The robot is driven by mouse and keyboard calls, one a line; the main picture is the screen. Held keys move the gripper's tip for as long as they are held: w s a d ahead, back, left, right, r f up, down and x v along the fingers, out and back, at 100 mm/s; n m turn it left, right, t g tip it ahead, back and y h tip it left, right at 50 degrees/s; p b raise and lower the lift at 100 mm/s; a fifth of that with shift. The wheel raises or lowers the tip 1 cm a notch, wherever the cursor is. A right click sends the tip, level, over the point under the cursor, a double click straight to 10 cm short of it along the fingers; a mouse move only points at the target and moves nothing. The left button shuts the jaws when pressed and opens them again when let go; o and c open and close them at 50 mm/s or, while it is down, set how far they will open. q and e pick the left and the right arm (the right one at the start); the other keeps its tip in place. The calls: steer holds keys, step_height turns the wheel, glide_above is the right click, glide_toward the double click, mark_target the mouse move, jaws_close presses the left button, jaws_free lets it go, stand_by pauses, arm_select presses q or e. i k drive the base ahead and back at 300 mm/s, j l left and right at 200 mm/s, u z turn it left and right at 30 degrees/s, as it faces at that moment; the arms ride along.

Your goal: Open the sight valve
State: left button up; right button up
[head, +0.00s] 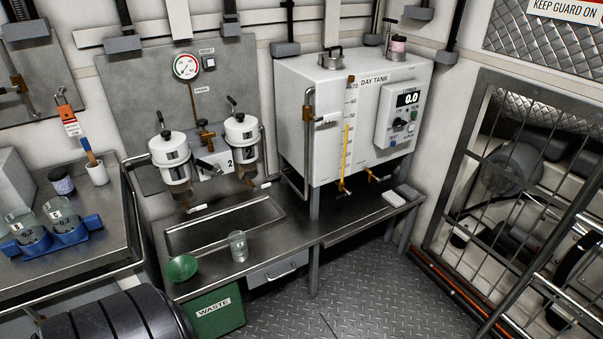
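The white day tank (330,115) stands on legs over the right part of the steel bench. A sight tube (346,150) with a yellow column runs up its front beside a number scale. A small brass valve (343,186) sits at the foot of this tube; its handle is too small to read as open or shut. A second brass valve (372,177) sticks out of the tank's lower front, to the right. A digital display box (398,113) reading 0.0 is on the tank's front. Neither of my grippers is in view.
Left of the tank are two white filter housings (242,135) (170,155) above a sink (220,225). A glass beaker (238,246) and green funnel (182,268) stand on the bench's front edge. A green waste bin (215,312) is below. A barred guard (510,190) closes the right; open floor (370,295) lies in front.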

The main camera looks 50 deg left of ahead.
mark_target(344, 196)
steer(key=i+j+u, duration=0.2)
steer(key=u, duration=0.15)
steer(key=i+j+u, duration=0.3)
steer(key=i+u, duration=0.35)
steer(key=k+j, duration=0.05)
steer(key=k, duration=0.05)
